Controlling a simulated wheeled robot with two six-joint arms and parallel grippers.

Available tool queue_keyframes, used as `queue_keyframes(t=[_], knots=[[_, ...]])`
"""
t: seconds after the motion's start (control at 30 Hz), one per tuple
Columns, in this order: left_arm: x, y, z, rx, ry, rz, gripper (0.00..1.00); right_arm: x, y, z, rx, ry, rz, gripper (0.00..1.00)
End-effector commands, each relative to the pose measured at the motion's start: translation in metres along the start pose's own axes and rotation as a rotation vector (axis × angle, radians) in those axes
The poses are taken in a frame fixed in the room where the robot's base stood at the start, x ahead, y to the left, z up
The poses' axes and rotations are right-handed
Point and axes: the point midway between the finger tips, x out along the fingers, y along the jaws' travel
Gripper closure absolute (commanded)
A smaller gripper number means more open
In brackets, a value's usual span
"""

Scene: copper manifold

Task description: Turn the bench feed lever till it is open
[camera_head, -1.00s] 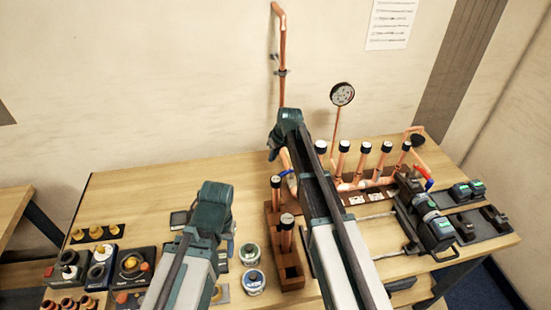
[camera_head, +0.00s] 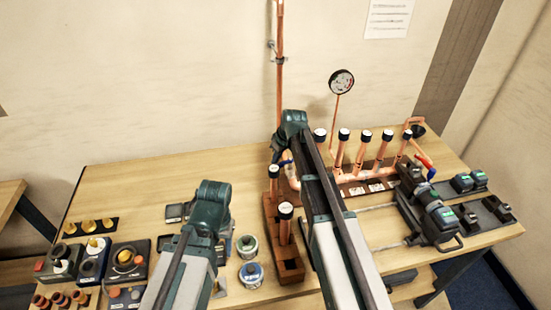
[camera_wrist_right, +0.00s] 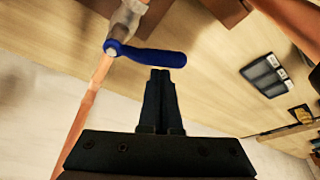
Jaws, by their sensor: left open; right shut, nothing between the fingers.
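The bench feed lever is a blue handle (camera_wrist_right: 150,54) on a valve in a copper pipe, lying crosswise to the pipe in the right wrist view. In the head view a little of the blue handle (camera_head: 286,162) shows beside my right wrist. My right gripper (camera_wrist_right: 160,74) is shut and empty, its tips just short of the handle's middle in the picture; I cannot tell whether they touch. In the head view the right fingers are largely hidden behind the wrist. My left gripper (camera_head: 229,238) is open over the bench's left-middle part, its fingers mostly hidden.
A wooden block with capped copper pipes (camera_head: 290,270) stands between my arms. Tins (camera_head: 250,274) and control boxes (camera_head: 125,258) are left. The back-left bench is clear.

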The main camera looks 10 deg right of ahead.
Motion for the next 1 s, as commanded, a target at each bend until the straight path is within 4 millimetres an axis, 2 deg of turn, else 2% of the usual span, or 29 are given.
queue_keyframes(t=[0.67,1.0], knots=[[0.0,0.0,0.0,0.0,0.0,0.0,0.47,-0.003,-0.001,0.008,-0.125,0.0,-0.046,1.0],[0.0,0.0,0.0,0.0,0.0,0.0,0.47,-0.007,-0.002,0.019,-0.239,-0.001,-0.088,1.0]])
